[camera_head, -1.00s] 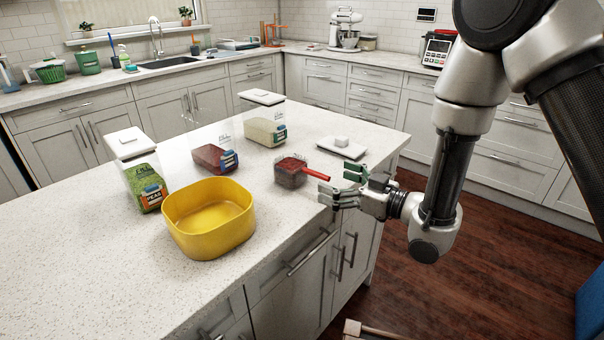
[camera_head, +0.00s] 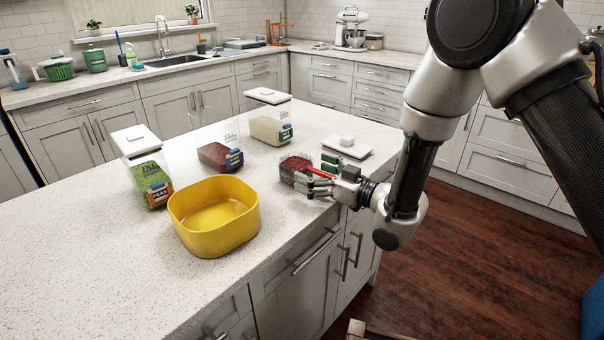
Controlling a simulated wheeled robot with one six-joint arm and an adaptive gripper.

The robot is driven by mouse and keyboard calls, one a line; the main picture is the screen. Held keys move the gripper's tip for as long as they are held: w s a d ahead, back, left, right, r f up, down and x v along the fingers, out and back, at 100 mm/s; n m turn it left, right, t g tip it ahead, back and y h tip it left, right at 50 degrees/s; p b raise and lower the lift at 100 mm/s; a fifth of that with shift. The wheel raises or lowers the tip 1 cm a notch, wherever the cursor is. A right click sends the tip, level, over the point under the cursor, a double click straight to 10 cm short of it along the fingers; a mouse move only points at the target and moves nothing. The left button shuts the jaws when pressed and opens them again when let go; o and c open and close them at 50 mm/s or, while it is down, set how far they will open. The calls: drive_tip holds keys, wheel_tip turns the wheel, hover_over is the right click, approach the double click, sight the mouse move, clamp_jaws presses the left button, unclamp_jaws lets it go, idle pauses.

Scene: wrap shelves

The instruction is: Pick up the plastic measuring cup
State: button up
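The plastic measuring cup (camera_head: 292,168) is clear, filled with something dark red, and has a red handle pointing right. It stands upright on the island counter near its right edge. My gripper (camera_head: 317,173) has come in from the right at the handle. Its fingers look apart, one on the far side and one on the near side of the handle. Whether they touch the handle cannot be told. The fingers hide part of the handle and of the cup's right side.
A yellow bowl (camera_head: 214,236) stands left of the cup, nearer the camera. Clear containers of green peas (camera_head: 152,184), red contents (camera_head: 214,157) and pale contents (camera_head: 270,130) stand behind. A white lid (camera_head: 346,148) lies just beyond my gripper. The counter's front left is clear.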

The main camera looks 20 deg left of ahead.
drive_tip(key=c, duration=1)
